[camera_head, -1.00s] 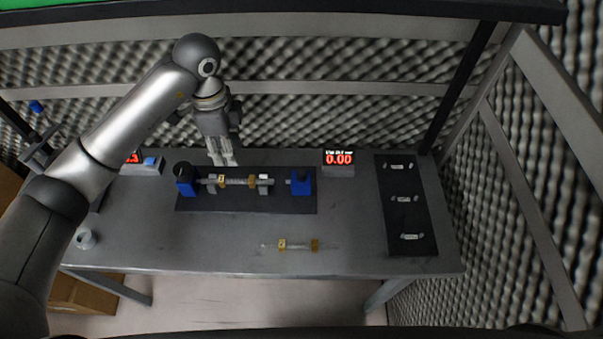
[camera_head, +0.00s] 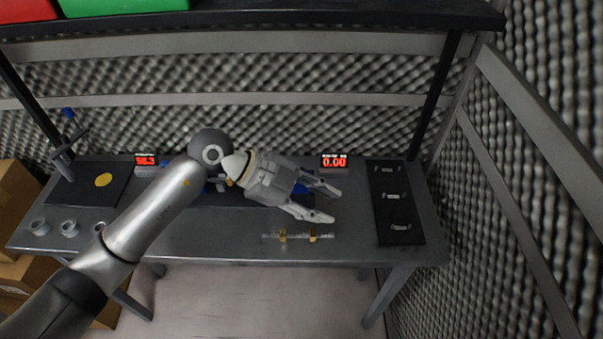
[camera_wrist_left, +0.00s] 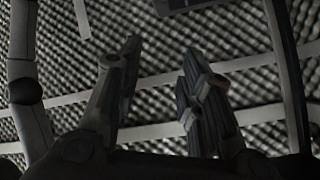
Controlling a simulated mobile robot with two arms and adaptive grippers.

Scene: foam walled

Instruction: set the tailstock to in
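The tailstock (camera_head: 300,188) is a blue block at the right end of the fixture on the bench. It is mostly hidden behind my left gripper, so its setting cannot be told. My left gripper (camera_head: 330,204) is open and empty, its fingers pointing right, over the right end of the fixture in the head view. Whether it touches the tailstock cannot be told. The rest of the fixture is largely covered by my left arm. My right gripper is not in view.
A red display reading 0.00 (camera_head: 334,162) stands behind the fixture; another (camera_head: 146,160) is at left. A rod with brass rings (camera_head: 297,236) lies in front. A dark panel (camera_head: 401,232) with several small parts is at right. Several grey cups (camera_head: 69,229) stand at left.

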